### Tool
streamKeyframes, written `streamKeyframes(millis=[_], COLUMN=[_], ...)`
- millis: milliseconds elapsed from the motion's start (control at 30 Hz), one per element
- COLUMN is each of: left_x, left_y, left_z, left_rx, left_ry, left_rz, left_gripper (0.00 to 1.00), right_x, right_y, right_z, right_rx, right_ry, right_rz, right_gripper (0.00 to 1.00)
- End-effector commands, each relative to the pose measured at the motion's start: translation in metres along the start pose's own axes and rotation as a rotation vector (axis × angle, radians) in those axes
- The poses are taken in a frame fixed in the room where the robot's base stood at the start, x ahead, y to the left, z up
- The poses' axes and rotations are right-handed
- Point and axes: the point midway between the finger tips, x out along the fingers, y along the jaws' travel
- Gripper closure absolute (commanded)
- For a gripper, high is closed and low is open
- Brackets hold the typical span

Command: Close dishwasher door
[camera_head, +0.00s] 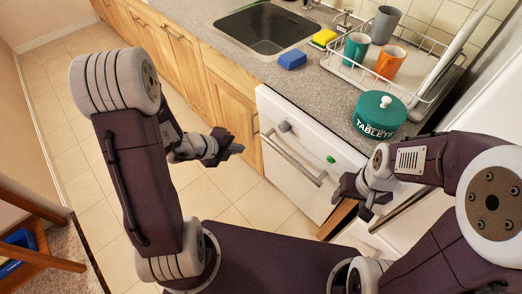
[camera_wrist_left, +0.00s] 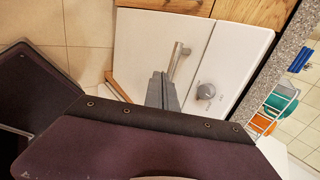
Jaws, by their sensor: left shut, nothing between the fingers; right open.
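The white dishwasher (camera_head: 310,148) sits under the counter, with a grey knob and a green button on its top panel. Its door (camera_wrist_left: 140,60) stands upright, in line with the panel above it; I cannot tell whether a small gap is left. The door's bar handle (camera_head: 292,160) also shows in the left wrist view (camera_wrist_left: 179,60). My left gripper (camera_head: 238,150) is shut and empty, in front of the door and left of the handle in the head view.
Wooden cabinets (camera_head: 232,100) adjoin the dishwasher on the left. On the counter are a green tablets tin (camera_head: 380,112), a dish rack (camera_head: 432,62) with cups, sponges (camera_head: 292,59) and a sink (camera_head: 265,30). Tiled floor lies open at left.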

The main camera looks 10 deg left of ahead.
Motion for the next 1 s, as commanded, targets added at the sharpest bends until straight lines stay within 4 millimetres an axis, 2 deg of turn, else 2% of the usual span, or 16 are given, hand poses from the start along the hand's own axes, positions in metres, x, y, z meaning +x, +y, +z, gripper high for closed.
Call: streamKeyframes(millis=[167, 567, 733, 1000], left_x=[0.018, 0.103, 0.12, 0.13], left_y=[0.001, 0.001, -0.019, -0.027], left_z=[-0.001, -0.002, -0.001, -0.001], left_rx=[0.004, 0.006, 0.008, 0.005], left_ry=[0.004, 0.004, 0.003, 0.002], left_rz=[0.001, 0.001, -0.001, 0.0], left_gripper=[1.0, 1.0, 1.0, 1.0], right_x=[0.008, 0.039, 0.035, 0.035], right_y=[0.0, 0.001, 0.001, 0.001], right_z=[0.001, 0.004, 0.004, 0.004], right_rx=[0.0, 0.0, 0.0, 0.0], right_ry=[0.001, 0.0, 0.0, 0.0], right_rz=[0.0, 0.0, 0.0, 0.0], right_gripper=[0.39, 0.39, 0.39, 0.39])
